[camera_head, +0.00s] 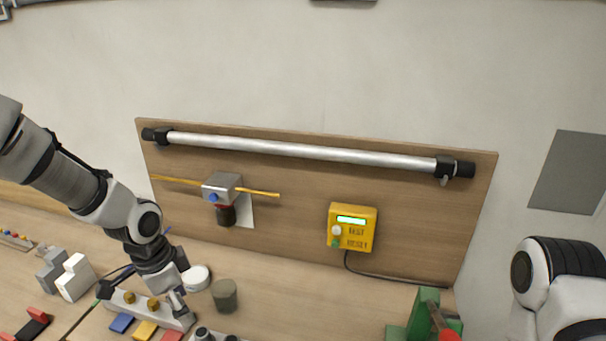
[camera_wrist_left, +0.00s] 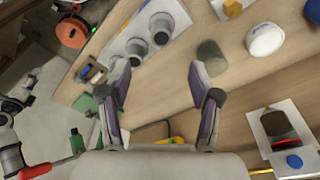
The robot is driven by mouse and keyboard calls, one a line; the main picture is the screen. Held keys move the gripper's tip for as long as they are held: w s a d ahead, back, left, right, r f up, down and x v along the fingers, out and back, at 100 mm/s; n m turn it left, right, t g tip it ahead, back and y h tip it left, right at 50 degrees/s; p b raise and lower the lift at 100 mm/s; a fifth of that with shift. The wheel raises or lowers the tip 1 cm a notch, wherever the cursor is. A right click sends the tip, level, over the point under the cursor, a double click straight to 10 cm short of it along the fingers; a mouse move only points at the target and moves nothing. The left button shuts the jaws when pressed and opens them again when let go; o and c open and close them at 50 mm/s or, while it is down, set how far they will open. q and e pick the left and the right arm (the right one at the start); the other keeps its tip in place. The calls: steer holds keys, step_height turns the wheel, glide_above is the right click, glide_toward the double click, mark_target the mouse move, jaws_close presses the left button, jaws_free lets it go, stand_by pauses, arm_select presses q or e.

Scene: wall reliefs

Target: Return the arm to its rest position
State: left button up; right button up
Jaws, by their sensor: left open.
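My left arm (camera_head: 120,210) reaches in from the left in the head view, bent downward over the table. My left gripper (camera_head: 143,298) is above the table's left part, over a grey tray with coloured pieces. In the left wrist view the left gripper (camera_wrist_left: 158,75) has its two fingers spread wide, with nothing held between them. A link of my right arm (camera_head: 565,285) shows at the right edge of the head view. Its gripper is not seen there.
A wooden board (camera_head: 290,230) stands by the wall with a metal bar (camera_head: 300,151), a grey valve-like block (camera_head: 221,186) and a yellow test box (camera_head: 352,228). A white round cap (camera_head: 197,278) and dark green cylinder (camera_head: 224,295) stand near the gripper.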

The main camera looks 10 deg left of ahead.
arm_select(q)
steer(key=s+d+f+n+g+b, duration=0.3)
steer(key=s+f, duration=1)
steer(key=f, duration=0.4)
steer(key=s+d+f+n+g+b, duration=0.2)
steer(key=s+d+f+g+b, duration=0.15)
steer(key=s+f, duration=1.15)
steer(key=w+a+f+n+t+y, duration=0.1)
steer(key=w+f+n+t, duration=0.1)
steer(key=w+n+t, duration=0.3)
steer(key=w, duration=0.3)
steer(key=shift+w+f, duration=0.15)
steer(key=shift+w, duration=0.05)
